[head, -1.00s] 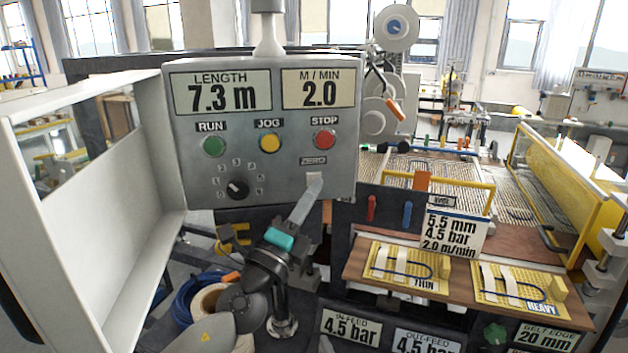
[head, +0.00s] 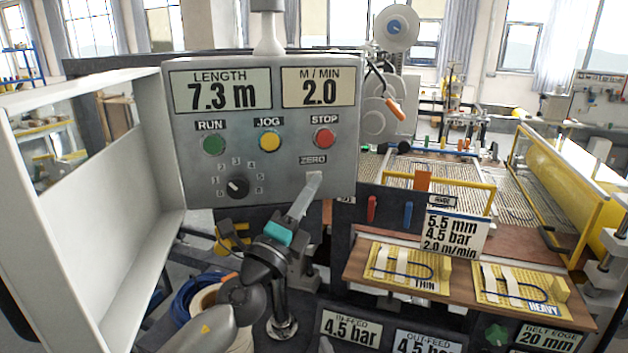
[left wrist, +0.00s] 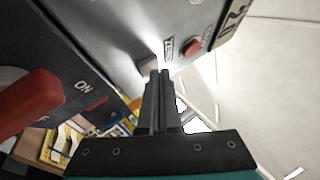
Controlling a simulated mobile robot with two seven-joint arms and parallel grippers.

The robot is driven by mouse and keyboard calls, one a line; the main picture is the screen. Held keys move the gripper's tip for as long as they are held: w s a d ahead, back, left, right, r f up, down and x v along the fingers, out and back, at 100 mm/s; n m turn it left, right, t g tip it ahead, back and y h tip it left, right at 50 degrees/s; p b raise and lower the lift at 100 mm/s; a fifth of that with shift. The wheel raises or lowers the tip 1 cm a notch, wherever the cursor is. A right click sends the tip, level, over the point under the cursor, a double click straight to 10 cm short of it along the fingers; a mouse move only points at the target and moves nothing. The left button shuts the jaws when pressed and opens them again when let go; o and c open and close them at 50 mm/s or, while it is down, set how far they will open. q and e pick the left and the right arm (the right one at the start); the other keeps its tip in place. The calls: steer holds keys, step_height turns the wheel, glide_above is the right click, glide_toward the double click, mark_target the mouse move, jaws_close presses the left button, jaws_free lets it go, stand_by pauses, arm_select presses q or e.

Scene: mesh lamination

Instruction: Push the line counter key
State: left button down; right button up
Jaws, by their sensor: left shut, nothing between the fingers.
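The grey control panel (head: 280,165) hangs at the centre of the head view. Its LENGTH display (head: 222,92) reads 7.3 m. The pale key under the ZERO label (head: 313,160) is largely hidden behind my left fingertips. My left gripper (head: 313,179) is shut and empty, its fingers pointing up at this key. In the left wrist view, the pale key (left wrist: 149,66) lies just at the tips of the shut fingers (left wrist: 160,75). I cannot tell whether they touch. My right gripper is not in view.
The red STOP button (head: 324,138) is above the ZERO label, with yellow JOG (head: 269,141) and green RUN (head: 214,145) to its left. A dark selector knob (head: 237,188) is at lower left. An open pale cabinet door (head: 110,230) stands left of the panel.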

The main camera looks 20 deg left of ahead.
arm_select(q)
steer(key=shift+w+a, duration=0.15)
steer(key=shift+w, duration=0.05)
steer(key=shift+s, duration=0.15)
stand_by(0.5)
steer(key=shift+s+d, duration=0.4)
steer(key=shift+s, duration=0.15)
steer(key=s, duration=0.1)
steer(key=s+d+p, duration=0.1)
steer(key=s, duration=0.1)
steer(key=s+d, duration=0.1)
steer(key=shift+s+d, duration=0.15)
steer(key=shift+s, duration=0.1)
stand_by(0.7)
